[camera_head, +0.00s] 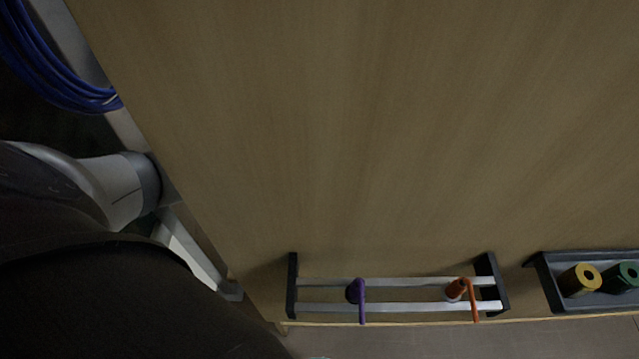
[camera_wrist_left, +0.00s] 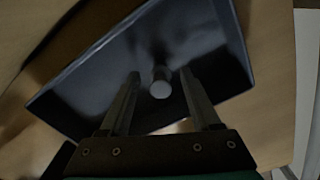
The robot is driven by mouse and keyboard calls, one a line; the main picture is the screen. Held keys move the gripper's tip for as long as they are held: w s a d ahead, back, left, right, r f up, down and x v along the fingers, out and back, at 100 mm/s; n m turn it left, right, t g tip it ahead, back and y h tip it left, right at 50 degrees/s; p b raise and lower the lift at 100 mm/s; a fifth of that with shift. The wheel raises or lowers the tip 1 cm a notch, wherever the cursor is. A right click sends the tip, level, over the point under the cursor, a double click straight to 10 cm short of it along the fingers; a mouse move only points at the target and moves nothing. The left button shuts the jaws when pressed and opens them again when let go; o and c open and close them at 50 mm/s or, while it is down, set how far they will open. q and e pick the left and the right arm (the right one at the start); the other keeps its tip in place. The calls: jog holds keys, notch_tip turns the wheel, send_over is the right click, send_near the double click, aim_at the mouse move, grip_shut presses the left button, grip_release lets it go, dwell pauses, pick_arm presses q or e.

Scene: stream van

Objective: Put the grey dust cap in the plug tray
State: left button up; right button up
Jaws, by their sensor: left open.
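A small grey cylinder with a pale round end, which looks like the grey dust cap (camera_wrist_left: 160,89), shows in the left wrist view. It appears to be inside a dark, straight-walled tray (camera_wrist_left: 90,88); I cannot tell from its look whether this is the plug tray. My left gripper (camera_wrist_left: 160,73) is open over the tray, one finger on each side of the cap, with a gap visible on both sides. The head view shows neither the cap nor this gripper's fingers. My right gripper is in no view.
In the head view, a rack with two pale rails (camera_head: 415,306) holds a purple hook (camera_head: 362,300) and an orange hook (camera_head: 472,298). A dark holder (camera_head: 548,275) at right carries a yellow roll (camera_head: 578,281) and a green roll (camera_head: 621,277). Blue cable (camera_head: 55,85) lies top left. The broad wooden panel (camera_head: 380,130) is bare.

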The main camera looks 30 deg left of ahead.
pick_arm(q)
jog(key=shift+r, duration=0.1)
notch_tip(320, 180, up, 12)
jog(key=p, duration=0.1)
dwell(0.4)
dwell(0.7)
